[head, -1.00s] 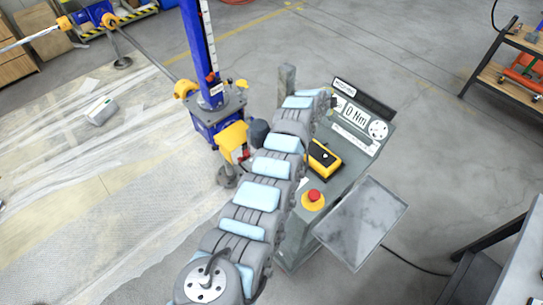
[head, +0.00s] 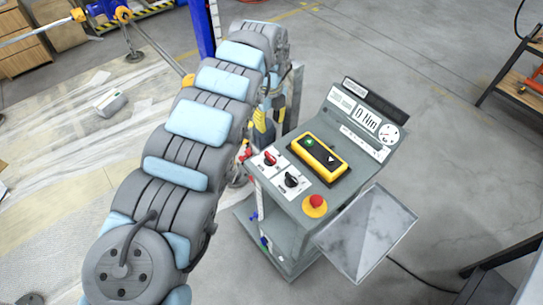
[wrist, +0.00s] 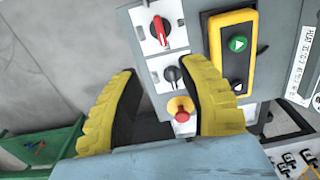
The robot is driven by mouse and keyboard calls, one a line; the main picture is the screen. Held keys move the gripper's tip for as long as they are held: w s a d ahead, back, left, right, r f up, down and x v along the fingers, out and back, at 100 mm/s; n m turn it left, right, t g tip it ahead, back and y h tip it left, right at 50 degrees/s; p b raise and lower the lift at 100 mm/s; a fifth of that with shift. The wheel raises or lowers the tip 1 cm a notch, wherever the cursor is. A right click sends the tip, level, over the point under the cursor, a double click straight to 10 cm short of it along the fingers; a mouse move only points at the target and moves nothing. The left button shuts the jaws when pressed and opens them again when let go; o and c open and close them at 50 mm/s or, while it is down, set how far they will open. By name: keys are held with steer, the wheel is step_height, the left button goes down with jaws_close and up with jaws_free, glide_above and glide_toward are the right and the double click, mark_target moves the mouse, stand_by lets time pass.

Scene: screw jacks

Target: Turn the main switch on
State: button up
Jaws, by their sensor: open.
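The control panel (head: 340,150) is a grey slanted console. A red rotary switch (head: 270,158) on a white plate sits at its left edge, with a black rotary switch (head: 291,180) just below. The wrist view shows the red switch (wrist: 158,29) with its handle roughly upright in that picture, and the black switch (wrist: 172,75) lower down. I cannot tell which is labelled as main. My gripper (wrist: 161,85) has its two yellow fingers spread and nothing between them, with the red switch beyond the fingertips.
A red emergency stop button (head: 316,203) sits below the switches and also shows beside the right finger (wrist: 182,113). A yellow start box (head: 320,157) is to the right. A green bin (wrist: 40,145) is lower left.

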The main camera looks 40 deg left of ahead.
mark_target(270, 156)
step_height(270, 156, down, 16)
steer(key=shift+d+r+p, duration=0.1)
steer(key=shift+r+p, duration=0.1)
steer(key=shift+p, duration=0.25)
steer(key=shift+f, duration=0.8)
jaws_close()
